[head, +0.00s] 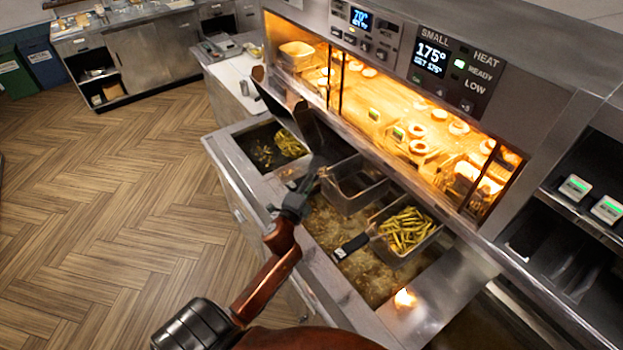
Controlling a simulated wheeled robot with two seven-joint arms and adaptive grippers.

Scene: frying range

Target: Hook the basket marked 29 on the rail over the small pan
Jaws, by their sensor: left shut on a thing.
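My left gripper (304,188) is shut at the near left side of an empty wire basket (355,192), apparently on its handle; the fingers hide the grip. This basket is over the left part of a pan of bubbling oil (335,225). A second basket (432,236), full of green fry-like pieces, sits at the right of the same pan, its black handle (350,247) toward the front edge. I cannot read a 29 on either basket. A display marked SMALL (432,58) reads 175° above. The rail cannot be made out clearly. My right gripper is not in view.
A dark slanted panel (290,105) stands behind my gripper. A lit warming shelf (400,120) runs along the back. Open wooden floor (110,200) lies at left.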

